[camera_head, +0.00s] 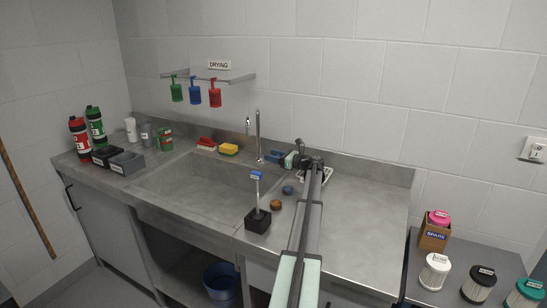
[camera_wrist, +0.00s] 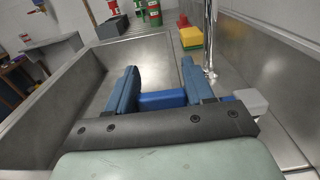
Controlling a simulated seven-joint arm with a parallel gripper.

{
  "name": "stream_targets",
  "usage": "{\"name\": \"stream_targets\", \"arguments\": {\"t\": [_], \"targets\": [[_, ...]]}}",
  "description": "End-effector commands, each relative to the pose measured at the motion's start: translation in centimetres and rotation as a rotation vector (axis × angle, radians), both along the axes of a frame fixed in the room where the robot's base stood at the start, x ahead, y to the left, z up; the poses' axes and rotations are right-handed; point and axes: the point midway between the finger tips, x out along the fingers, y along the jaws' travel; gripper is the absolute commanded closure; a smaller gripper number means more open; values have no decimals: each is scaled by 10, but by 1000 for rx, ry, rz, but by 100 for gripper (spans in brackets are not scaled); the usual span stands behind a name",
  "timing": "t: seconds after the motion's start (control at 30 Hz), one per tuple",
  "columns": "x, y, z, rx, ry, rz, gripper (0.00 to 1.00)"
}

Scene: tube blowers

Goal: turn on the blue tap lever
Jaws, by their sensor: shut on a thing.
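The slim metal tap (camera_head: 258,137) stands upright at the sink's back right edge; it also shows in the wrist view (camera_wrist: 210,40). My gripper (camera_head: 273,157) reaches in from the right, close beside the tap's base. In the wrist view, my gripper (camera_wrist: 160,85) has two blue fingers, shut on a bright blue bar between them. This bar looks like the blue tap lever (camera_wrist: 163,100). Its joint with the tap is hidden by the right finger. No water shows at the spout. In the head view the fingers and lever are too small to separate.
The sink basin (camera_head: 190,190) lies left of my gripper. A yellow sponge (camera_head: 228,149) and a red brush (camera_head: 207,144) lie on the back ledge. A black-based stand (camera_head: 257,220) with a blue top stands near my arm. The right counter (camera_head: 360,220) is clear.

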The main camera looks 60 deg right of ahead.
Motion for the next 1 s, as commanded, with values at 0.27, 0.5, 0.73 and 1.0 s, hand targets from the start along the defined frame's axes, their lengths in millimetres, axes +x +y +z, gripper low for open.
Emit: {"name": "stream_targets", "arguments": {"t": [0.27, 0.5, 0.73, 1.0], "targets": [[7, 1, 0, 1, 0, -84, 100], [19, -4, 0, 1, -1, -228, 100], [23, -8, 0, 1, -1, -286, 100], [23, -9, 0, 1, -1, -287, 100]]}}
